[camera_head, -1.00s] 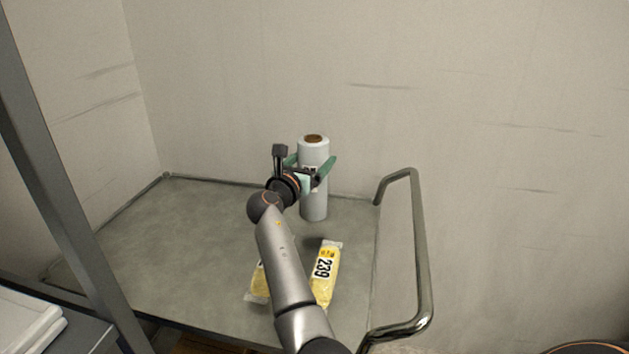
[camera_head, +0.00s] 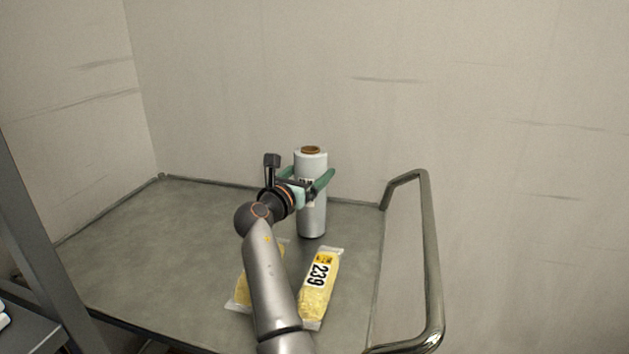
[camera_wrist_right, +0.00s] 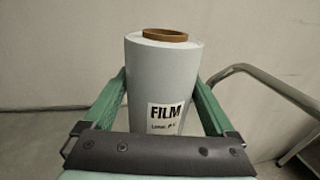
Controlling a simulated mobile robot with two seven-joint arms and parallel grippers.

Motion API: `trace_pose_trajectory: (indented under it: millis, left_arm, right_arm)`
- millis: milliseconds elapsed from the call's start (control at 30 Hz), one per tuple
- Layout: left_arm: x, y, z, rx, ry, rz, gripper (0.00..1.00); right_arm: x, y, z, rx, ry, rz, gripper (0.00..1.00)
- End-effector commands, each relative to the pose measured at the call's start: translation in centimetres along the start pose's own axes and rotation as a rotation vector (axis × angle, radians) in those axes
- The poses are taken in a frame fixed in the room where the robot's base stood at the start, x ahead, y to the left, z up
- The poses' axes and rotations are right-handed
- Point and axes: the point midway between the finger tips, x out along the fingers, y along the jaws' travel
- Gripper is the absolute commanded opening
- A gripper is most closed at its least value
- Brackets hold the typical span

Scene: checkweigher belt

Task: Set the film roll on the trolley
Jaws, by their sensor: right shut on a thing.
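The film roll (camera_head: 312,215) is a white upright cylinder with a brown core at its top. It is over the back right part of the grey trolley top (camera_head: 150,250); its base looks at or very near the surface, and I cannot tell if it touches. My right gripper (camera_head: 312,184) is shut on the roll's upper half, with green fingers on both sides. In the right wrist view the roll (camera_wrist_right: 160,75) stands between the fingers (camera_wrist_right: 160,100), its FILM label facing the camera. My left gripper is not in view.
Two yellow packs lie on the trolley in front of the roll, one labelled 239 (camera_head: 320,285), the other (camera_head: 243,290) partly behind my arm. The trolley's metal handle (camera_head: 432,260) rises at the right. Walls stand behind and left. The trolley's left part is clear.

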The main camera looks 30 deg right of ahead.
Motion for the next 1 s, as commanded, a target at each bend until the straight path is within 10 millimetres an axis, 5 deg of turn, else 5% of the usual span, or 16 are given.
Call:
trace_pose_trajectory:
  millis: [433, 467, 500, 1000]
  left_arm:
    - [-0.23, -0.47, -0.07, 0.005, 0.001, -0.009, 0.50]
    - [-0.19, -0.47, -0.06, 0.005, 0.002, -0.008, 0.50]
    - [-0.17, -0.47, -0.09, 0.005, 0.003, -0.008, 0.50]
    - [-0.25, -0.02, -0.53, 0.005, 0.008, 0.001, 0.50]
  right_arm:
    - [-0.06, 0.05, 0.14, 0.001, -0.008, 0.001, 0.00]
    - [-0.06, 0.04, -0.27, 0.000, -0.001, 0.000, 0.93]
    - [-0.06, 0.05, -0.27, 0.000, -0.001, 0.000, 0.97]
    - [0.12, -0.06, 0.16, -0.001, -0.001, 0.001, 1.00]
